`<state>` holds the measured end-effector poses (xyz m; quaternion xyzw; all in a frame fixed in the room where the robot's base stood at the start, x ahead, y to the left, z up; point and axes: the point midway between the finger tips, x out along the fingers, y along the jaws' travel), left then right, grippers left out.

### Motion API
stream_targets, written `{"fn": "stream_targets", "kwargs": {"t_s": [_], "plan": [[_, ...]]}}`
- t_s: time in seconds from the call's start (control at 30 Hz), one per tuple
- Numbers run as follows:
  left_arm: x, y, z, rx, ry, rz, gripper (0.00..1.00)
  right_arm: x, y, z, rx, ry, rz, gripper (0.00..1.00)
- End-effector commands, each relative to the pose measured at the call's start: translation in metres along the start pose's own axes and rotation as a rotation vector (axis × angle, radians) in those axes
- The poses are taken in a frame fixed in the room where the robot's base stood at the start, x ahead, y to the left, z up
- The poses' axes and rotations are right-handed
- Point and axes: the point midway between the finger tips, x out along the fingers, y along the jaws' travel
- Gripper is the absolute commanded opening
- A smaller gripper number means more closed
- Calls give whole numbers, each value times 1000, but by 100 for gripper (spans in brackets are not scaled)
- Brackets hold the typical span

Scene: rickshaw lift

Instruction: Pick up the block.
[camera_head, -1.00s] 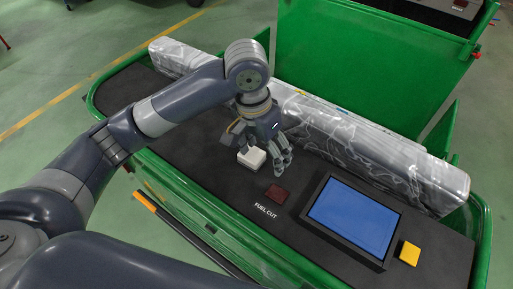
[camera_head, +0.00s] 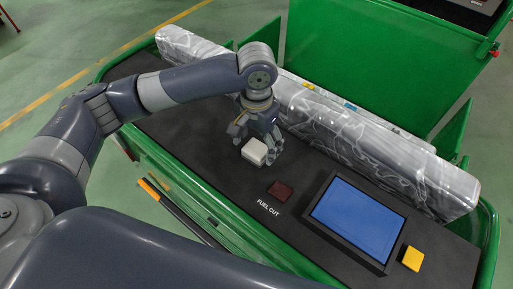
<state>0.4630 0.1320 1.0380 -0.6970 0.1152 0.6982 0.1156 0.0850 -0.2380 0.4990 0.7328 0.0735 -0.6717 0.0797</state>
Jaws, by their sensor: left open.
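The block is a small white block (camera_head: 254,151) on the black deck (camera_head: 200,150) of the green rickshaw, left of the "FUEL CUT" label in the head view. My left gripper (camera_head: 257,143) is open just behind and above the block, its fingers on either side of the block's far part. The fingers hide some of the block's far edge. I cannot tell whether they touch it. My right gripper is not in view.
A long plastic-wrapped bundle (camera_head: 400,165) lies along the deck behind the gripper. A dark red piece (camera_head: 280,189), a blue screen (camera_head: 356,219) in a black frame and a yellow block (camera_head: 412,258) are to the right. Green rickshaw walls (camera_head: 385,65) rise behind.

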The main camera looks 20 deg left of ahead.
Motion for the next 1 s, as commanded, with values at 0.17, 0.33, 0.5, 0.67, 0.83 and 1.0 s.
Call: {"fn": "stream_targets", "kwargs": {"t_s": [0.17, 0.33, 0.5, 0.67, 0.83, 1.0], "plan": [[20, -1, 1, -1, -2, 0, 75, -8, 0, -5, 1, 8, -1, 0], [25, -1, 0, 0, 2, 0, 75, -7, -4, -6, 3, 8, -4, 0], [25, -1, 0, 0, 1, 0, 59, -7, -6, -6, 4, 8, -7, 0], [25, -1, 0, 0, 1, 0, 27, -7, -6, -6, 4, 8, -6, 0], [24, 0, 0, 0, 1, 0, 27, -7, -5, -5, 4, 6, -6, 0], [22, 0, 0, 0, 1, 0, 27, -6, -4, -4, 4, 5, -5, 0]]}}
